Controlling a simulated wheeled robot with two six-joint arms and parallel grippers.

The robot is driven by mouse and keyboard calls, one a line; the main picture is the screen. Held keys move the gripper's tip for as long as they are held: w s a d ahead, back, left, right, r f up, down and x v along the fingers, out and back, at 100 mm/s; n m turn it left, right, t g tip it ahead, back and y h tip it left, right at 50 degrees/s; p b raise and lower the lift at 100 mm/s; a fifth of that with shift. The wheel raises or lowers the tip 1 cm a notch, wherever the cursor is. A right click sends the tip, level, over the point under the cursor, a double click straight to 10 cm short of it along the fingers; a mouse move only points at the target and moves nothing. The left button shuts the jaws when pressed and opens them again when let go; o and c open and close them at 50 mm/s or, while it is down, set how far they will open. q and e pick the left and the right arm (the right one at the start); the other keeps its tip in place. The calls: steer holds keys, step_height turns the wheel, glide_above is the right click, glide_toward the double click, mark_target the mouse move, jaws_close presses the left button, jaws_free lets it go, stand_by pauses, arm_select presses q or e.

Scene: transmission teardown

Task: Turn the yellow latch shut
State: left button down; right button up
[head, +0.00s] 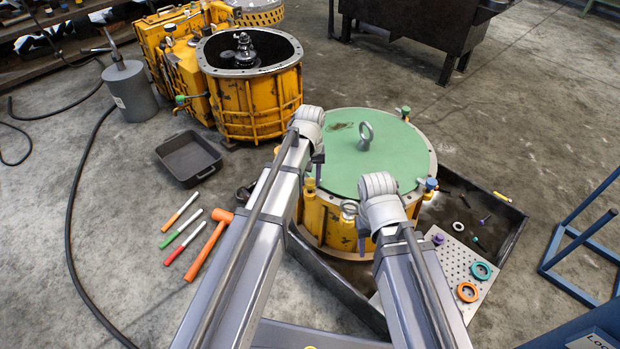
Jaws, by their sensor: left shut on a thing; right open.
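A yellow drum-shaped housing (333,229) with a flat green lid (345,160) stands in the middle. A small yellow latch (310,187) shows at the left edge of the lid. My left gripper (318,174) is shut at the latch, its fingers pointing down, partly hidden by my wrist. How far the latch is turned cannot be made out. My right gripper (362,243) is open in front of the housing's near wall, mostly hidden behind my wrist. A metal ring (366,134) stands up from the lid.
A blue-topped fitting (431,185) and a green knob (406,111) sit on the rim. A dark tray (502,238) and perforated plate (452,262) lie right. An orange hammer (208,244), markers and black bin (188,158) lie left. An open yellow housing (262,107) stands behind.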

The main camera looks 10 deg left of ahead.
mark_target(310, 182)
arm_select(q)
steer(key=shift+c, duration=2.2)
jaws_free()
steer(key=shift+r, duration=0.1)
step_height(310, 182, up, 8)
steer(key=p, duration=0.8)
arm_select(e)
step_height(310, 182, up, 8)
arm_select(q)
steer(key=shift+s+f, duration=0.1)
steer(key=shift+f, duration=0.15)
arm_select(e)
steer(key=shift+s+f, duration=0.1)
steer(key=shift+f, duration=0.05)
